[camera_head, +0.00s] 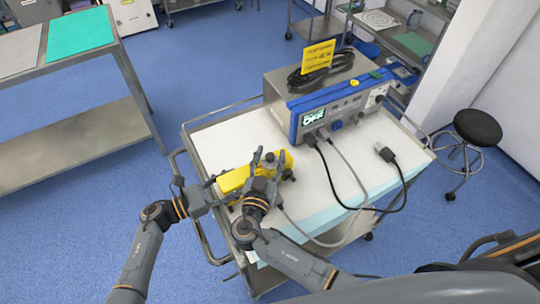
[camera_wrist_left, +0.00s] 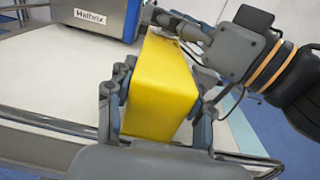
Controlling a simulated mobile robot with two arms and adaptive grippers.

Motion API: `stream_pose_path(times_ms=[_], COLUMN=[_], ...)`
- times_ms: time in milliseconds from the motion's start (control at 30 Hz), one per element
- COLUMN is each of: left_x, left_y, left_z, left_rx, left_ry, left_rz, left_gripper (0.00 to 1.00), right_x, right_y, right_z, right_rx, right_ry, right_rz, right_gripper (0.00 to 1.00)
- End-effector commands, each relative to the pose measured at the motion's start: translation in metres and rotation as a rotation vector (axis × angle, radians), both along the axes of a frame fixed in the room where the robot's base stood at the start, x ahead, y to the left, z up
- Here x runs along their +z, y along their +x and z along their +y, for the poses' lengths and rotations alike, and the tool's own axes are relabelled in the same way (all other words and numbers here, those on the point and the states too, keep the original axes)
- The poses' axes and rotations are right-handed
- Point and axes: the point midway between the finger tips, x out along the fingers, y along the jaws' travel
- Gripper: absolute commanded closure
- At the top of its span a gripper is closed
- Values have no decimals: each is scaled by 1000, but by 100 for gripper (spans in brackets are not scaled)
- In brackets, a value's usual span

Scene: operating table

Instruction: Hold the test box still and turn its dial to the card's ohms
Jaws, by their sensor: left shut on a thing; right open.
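The yellow test box (camera_head: 234,180) lies on the left part of the cart top. My left gripper (camera_head: 222,191) is shut on its near end; in the left wrist view the fingers grip both sides of the yellow box (camera_wrist_left: 158,88). My right gripper (camera_head: 268,163) is open over the box's far end, and its wrist also shows in the left wrist view (camera_wrist_left: 240,50). The dial is hidden behind the right gripper. A yellow card (camera_head: 318,57) with small, unreadable writing stands on the blue-edged machine (camera_head: 345,103).
The cart top (camera_head: 225,143) is clear left of the machine. A round stool (camera_head: 478,127) stands at the right, a steel table (camera_head: 70,150) at the left.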

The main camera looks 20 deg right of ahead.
Motion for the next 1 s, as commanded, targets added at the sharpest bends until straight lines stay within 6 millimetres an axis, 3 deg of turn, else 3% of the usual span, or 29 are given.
stream_pose_path(times_ms=[300, 533, 567, 767, 1000], left_x=[0, 0, 0, 0, 0], left_y=[0, 0, 0, 0, 0], left_z=[0, 0, 0, 0, 0], left_rx=[0, 0, -1, -1, -1], left_ry=[0, 0, 0, 1, 0], left_rz=[1, 1, 1, 1, 1], left_gripper=[93, 93, 93, 93, 93], right_x=[0, 0, 0, -1, -1], right_y=[3, 3, 3, 2, 2], right_z=[-2, -2, -2, -4, -5], right_rx=[-1, -1, -1, 27, 210], right_ry=[0, 0, 0, -3, -4], right_rz=[1, 1, 1, 1, 1], right_gripper=[52, 97, 100, 100, 100])
